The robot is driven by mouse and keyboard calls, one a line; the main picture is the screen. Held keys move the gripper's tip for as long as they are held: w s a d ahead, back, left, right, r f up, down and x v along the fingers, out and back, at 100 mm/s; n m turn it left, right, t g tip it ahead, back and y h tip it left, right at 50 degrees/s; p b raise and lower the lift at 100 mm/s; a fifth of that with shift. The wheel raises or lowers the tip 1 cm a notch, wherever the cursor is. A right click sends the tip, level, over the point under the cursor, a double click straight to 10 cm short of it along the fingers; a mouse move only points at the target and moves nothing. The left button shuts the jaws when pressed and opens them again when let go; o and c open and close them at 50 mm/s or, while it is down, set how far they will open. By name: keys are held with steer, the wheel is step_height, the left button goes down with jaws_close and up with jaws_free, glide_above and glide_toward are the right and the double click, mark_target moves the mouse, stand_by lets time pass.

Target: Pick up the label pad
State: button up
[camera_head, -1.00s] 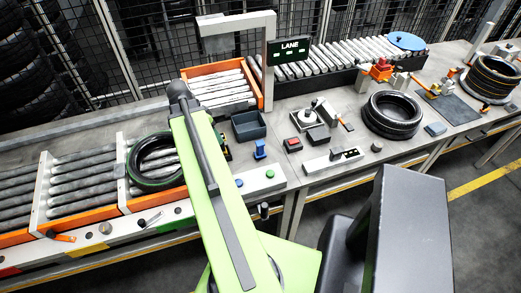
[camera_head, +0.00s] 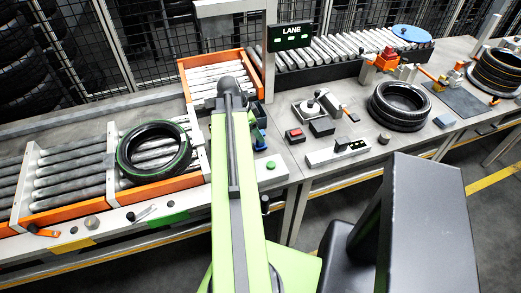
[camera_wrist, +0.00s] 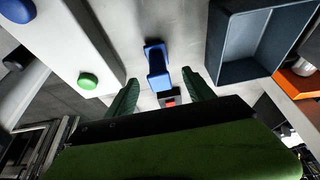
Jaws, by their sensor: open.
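I cannot tell for sure which object is the label pad. A dark flat block (camera_head: 321,126) lies on the bench beside a red-topped box (camera_head: 294,135). In the wrist view my gripper (camera_wrist: 160,78) is open, with its two green fingers apart. A blue upright object (camera_wrist: 158,68) stands beyond the fingers, roughly in line with the gap. A small red and dark item (camera_wrist: 169,99) shows between the fingers, partly hidden by the gripper body. In the head view my arm covers most of the gripper.
A dark blue bin (camera_wrist: 264,45) is to the right in the wrist view. A white panel with a green button (camera_wrist: 88,80) is to the left. A tyre (camera_head: 153,151) lies on the left rollers, another stack (camera_head: 399,106) on the right bench. The LANE sign (camera_head: 290,37) stands behind.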

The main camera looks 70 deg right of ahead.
steer(key=shift+b+x, duration=0.35)
steer(key=shift+x, duration=0.8)
steer(key=b+x, duration=0.5)
steer(key=shift+f, duration=0.15)
jaws_close()
